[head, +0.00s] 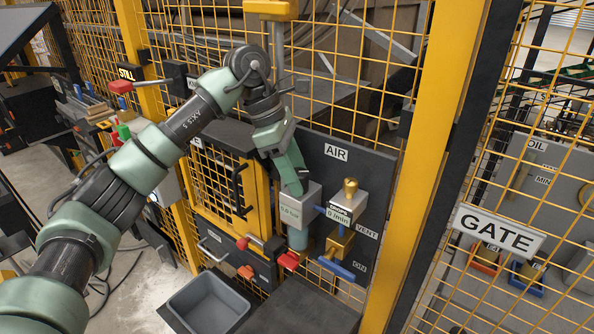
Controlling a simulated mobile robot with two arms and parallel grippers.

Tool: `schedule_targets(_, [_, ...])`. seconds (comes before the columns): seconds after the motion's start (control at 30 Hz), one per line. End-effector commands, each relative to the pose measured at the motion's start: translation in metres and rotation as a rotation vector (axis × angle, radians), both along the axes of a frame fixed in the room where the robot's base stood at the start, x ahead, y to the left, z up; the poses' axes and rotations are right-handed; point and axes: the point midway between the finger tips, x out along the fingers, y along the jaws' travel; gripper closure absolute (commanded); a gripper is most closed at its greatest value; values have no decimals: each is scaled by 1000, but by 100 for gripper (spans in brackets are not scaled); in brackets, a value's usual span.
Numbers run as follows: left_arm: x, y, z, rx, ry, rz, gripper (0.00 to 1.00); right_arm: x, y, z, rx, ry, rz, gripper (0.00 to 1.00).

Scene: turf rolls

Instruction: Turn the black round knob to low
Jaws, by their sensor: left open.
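My left gripper (291,177) reaches down from the green arm in front of the dark AIR panel (345,150). It is open, with its fingers at the top of a grey box (299,207) with a bar reading. I cannot clearly make out a black round knob; the gripper covers the top of this box. To the right stands a second grey box (347,208) with a l/min reading and a brass knob (350,187) on top. My right gripper is not in view.
A red handle (289,261) sits below the bar box, and a blue lever (337,269) below the l/min box. A grey bin (208,302) stands at the bottom. A yellow post (428,150) and a GATE sign (498,233) stand to the right.

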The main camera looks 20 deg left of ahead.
Motion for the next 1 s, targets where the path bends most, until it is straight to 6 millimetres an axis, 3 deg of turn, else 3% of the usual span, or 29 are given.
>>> schedule_targets(0.27, [0, -1, -2, 0, 0, -1, 54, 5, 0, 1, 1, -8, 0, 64])
schedule_targets(0.43, [0, -1, -2, 0, 0, -1, 100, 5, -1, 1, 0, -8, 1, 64])
schedule_targets(0.77, [0, -1, -3, 0, -2, 41, 100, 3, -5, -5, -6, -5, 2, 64])
schedule_targets(1.0, [-1, -1, -5, 0, -4, 182, 100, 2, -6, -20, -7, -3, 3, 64])
